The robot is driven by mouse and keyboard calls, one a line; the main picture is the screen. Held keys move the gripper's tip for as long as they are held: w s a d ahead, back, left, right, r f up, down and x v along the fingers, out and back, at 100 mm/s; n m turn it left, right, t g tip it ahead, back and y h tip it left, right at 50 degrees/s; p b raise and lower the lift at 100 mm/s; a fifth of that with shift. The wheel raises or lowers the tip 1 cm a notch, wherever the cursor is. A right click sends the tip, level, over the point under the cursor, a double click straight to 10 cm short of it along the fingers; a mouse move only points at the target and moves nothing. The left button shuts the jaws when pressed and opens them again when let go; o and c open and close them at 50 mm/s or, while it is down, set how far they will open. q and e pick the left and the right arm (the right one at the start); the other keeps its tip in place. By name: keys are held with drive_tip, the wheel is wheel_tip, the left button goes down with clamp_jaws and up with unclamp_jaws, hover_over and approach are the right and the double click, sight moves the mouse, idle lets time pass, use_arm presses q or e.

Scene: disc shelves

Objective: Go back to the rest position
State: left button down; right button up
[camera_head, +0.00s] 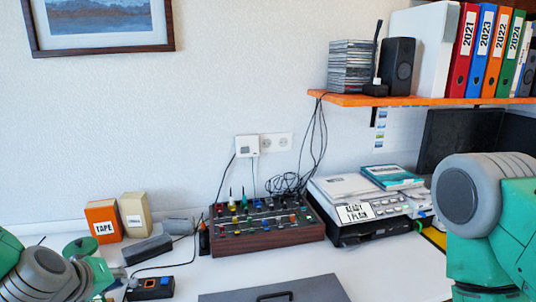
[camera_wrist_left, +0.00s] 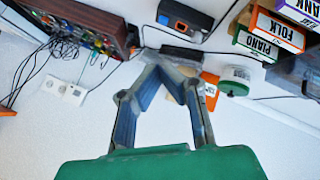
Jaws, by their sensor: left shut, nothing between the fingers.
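My left gripper (camera_wrist_left: 166,72) reaches up from the green palm in the left wrist view, its two fingers shut and holding nothing. In the head view my left arm comes in at the lower left, and the gripper (camera_head: 122,281) shows small above the white desk (camera_head: 240,272), beside a black box with an orange panel (camera_head: 150,288). My right arm fills the right edge of the head view, but its gripper is out of the picture.
A knob-covered wooden console (camera_head: 268,238) stands mid-desk against the wall. An orange tape box (camera_head: 103,220) is left of it. A scale-like device (camera_head: 385,228) is right of it. A grey lid with a handle (camera_head: 275,289) lies in front. An orange shelf (camera_head: 425,100) hangs at upper right.

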use_arm(q)
drive_tip(key=s+d+f+m+g+b, duration=0.1)
drive_tip(key=s+f+m+g+b, duration=0.15)
drive_tip(key=s+f, duration=0.65)
drive_tip(key=s+d+f+m+g+b, duration=0.2)
drive_tip(key=s+f+b, duration=0.15)
drive_tip(key=f, duration=0.85)
drive_tip(key=s+f+m+g+b, duration=0.3)
drive_tip(key=s+f, duration=0.7)
drive_tip(key=s, duration=0.6)
drive_tip(key=shift+f+m+g+y, duration=0.35)
drive_tip(key=shift+f+g+y, duration=0.05)
drive_tip(key=shift+g, duration=0.05)
use_arm(e)
wheel_tip(320, 180, down, 10)
drive_tip(key=shift+w, duration=0.3)
use_arm(q)
drive_tip(key=shift+w, duration=0.1)
